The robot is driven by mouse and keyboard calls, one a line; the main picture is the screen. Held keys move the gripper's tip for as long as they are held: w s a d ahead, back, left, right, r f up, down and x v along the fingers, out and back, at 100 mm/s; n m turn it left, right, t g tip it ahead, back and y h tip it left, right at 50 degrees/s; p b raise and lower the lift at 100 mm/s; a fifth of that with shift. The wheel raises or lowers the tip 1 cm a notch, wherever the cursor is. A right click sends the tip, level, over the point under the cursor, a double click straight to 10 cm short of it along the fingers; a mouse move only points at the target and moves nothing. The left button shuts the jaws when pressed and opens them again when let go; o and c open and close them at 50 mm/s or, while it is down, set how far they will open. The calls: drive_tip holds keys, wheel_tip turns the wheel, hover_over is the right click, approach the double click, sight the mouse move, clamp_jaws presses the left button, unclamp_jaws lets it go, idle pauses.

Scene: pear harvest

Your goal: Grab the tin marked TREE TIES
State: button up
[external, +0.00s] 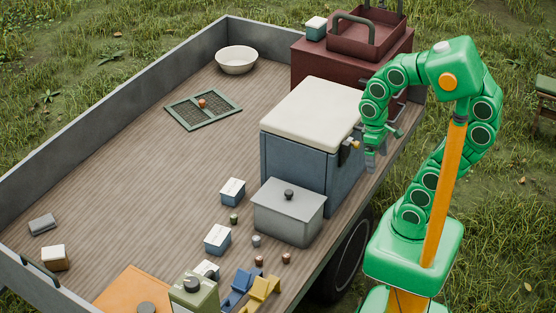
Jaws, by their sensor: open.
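Several small blue tins or boxes with pale tops are in view, and their markings are too small to read. One blue tin (232,192) stands left of the grey lidded box. Another blue tin (217,240) stands nearer the front, and a third tin (206,269) is partly hidden behind a green can. A further tin (316,28) sits on the red cabinet at the back. I cannot tell which is marked TREE TIES. My gripper (371,164) is open and empty, pointing down beside the right side of the blue cooler, apart from all the tins.
The blue cooler (312,116) with a cream lid and the grey lidded box (289,213) stand between my arm and the nearer tins. A green can (193,296), blue and yellow pieces (262,291) and small weights crowd the front. The left bed floor is mostly clear.

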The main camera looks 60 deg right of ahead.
idle(0.7)
drive_tip(key=m+t+y, duration=0.1)
drive_tip(key=m+y, duration=1.3)
drive_tip(key=m, duration=0.2)
hover_over(205, 269)
drive_tip(key=s+d, duration=0.3)
wheel_tip(205, 269, down, 32)
drive_tip(key=shift+w+a+r, duration=0.1)
drive_tip(key=shift+r, duration=0.1)
drive_tip(key=f+m, duration=0.1)
drive_tip(key=f, duration=0.1)
drive_tip(key=w+f+m+t, duration=0.1)
drive_tip(key=f, duration=0.2)
drive_tip(key=w+f, duration=0.1)
drive_tip(key=f, duration=0.1)
drive_tip(key=shift+w+d+f+m+t, duration=0.15)
drive_tip(key=shift+d+f+m+t, duration=0.15)
drive_tip(key=shift+f+m+t, duration=0.1)
drive_tip(key=shift+h, duration=0.3)
drive_tip(key=shift+x, duration=2.45)
drive_tip(key=c, duration=1.2)
